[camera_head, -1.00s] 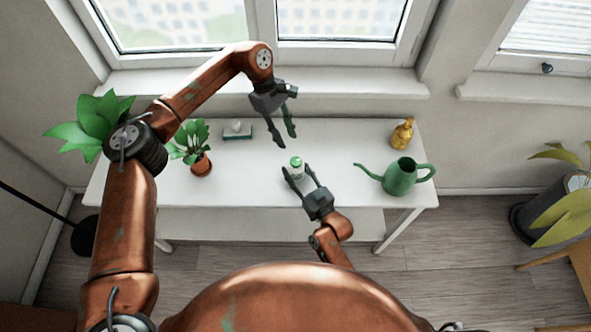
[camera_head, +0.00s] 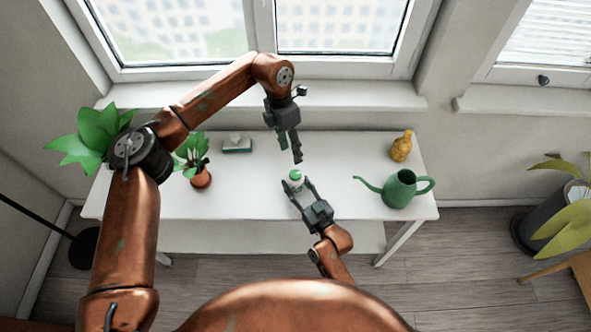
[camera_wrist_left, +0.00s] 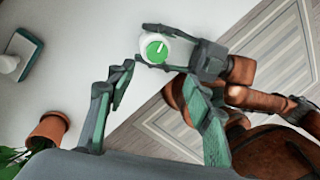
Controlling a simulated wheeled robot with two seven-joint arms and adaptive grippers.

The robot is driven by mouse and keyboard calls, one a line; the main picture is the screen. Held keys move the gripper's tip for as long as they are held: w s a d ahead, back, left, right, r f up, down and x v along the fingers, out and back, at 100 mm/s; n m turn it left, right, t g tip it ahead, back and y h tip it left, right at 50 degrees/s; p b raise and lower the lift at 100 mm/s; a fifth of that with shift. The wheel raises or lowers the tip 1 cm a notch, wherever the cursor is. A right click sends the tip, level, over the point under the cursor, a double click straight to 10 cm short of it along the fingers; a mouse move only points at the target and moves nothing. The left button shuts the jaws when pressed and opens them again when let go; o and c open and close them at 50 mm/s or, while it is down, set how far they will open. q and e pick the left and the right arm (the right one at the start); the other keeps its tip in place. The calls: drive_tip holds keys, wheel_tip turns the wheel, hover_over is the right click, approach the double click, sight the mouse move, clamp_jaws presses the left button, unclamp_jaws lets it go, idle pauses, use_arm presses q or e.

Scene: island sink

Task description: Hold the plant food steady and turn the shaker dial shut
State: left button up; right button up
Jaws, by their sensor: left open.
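The plant food is a small white shaker (camera_head: 295,176) with a green dial on top, standing near the middle of the white table. In the left wrist view the green dial (camera_wrist_left: 157,51) faces the camera and carries a short white mark. My right gripper (camera_head: 297,186) reaches in from the front, its fingers along both sides of the shaker and seemingly touching it. My left gripper (camera_head: 297,159) points down just above and behind the shaker, seen nearly edge-on. In the left wrist view its two fingers (camera_wrist_left: 158,82) are apart and empty, short of the dial.
A green watering can (camera_head: 399,190) and a yellow bottle (camera_head: 402,147) stand to the right. The window sill lies behind.

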sight(295, 174)
use_arm(q)
drive_tip(key=f+n, duration=0.3)
drive_tip(key=n, duration=0.2)
drive_tip(key=d+f+n+t+y, duration=0.1)
drive_tip(key=f+n, duration=0.2)
drive_tip(key=n, duration=0.2)
drive_tip(key=s+f+n, duration=0.1)
drive_tip(key=f+n, duration=0.3)
drive_tip(key=n, duration=0.1)
drive_tip(key=shift+d+n+t+y, duration=0.3)
drive_tip(key=shift+n, duration=0.1)
drive_tip(key=c, duration=1.2)
drive_tip(key=shift+o, duration=0.2)
